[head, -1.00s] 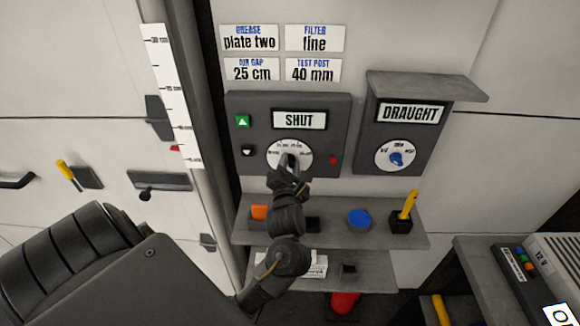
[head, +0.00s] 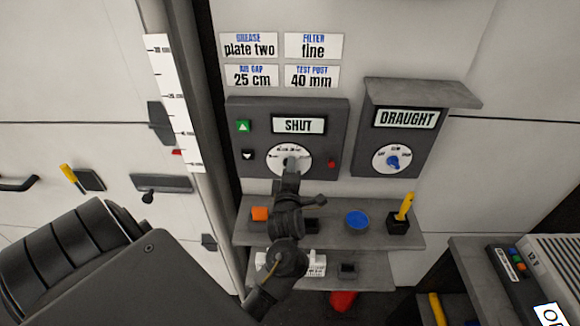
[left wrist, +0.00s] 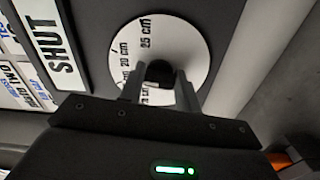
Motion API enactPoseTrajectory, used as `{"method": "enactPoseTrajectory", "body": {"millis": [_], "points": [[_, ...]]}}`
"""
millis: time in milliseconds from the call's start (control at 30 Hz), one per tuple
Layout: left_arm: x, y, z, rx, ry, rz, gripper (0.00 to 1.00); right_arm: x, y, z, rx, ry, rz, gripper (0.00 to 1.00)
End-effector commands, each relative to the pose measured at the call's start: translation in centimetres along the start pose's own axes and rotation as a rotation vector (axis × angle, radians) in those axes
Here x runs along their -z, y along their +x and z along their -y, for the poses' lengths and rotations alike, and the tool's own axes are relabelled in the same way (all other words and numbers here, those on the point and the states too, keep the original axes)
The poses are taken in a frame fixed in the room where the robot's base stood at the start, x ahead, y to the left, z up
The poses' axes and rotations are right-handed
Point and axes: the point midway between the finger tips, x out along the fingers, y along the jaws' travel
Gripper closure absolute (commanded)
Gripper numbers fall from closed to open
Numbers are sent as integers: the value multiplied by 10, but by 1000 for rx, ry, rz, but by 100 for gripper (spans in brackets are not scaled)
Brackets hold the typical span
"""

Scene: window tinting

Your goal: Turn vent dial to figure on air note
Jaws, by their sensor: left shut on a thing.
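The vent dial (head: 274,157) is a white disc on a dark grey panel (head: 328,111), under a display (head: 298,125) reading SHUT. In the left wrist view the dial (left wrist: 185,40) carries cm marks, with 25 cm and 20 cm legible; the rest are partly hidden. My left gripper (head: 291,167) is at the dial. In the left wrist view its two fingers (left wrist: 159,88) are closed on the dark knob (left wrist: 160,72) at the dial's middle. The pointer's exact setting is hidden. The air note (head: 251,76) above the panel reads AIR GAP 25 cm. My right gripper is out of view.
A DRAUGHT box (head: 430,150) with a blue-knobbed dial (head: 392,160) stands right of the panel. Green, black and red buttons flank the dial.

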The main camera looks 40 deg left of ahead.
Motion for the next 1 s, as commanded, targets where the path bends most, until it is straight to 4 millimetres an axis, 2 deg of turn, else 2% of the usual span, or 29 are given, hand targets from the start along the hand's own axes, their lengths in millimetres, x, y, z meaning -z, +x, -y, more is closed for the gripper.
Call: {"method": "enactPoseTrajectory", "body": {"millis": [700, 1000], "points": [[1, 0, -1, -1, 674, 2, 90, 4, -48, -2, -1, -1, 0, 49], [2, 0, 1, -2, 896, 2, 90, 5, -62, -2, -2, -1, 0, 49]]}}
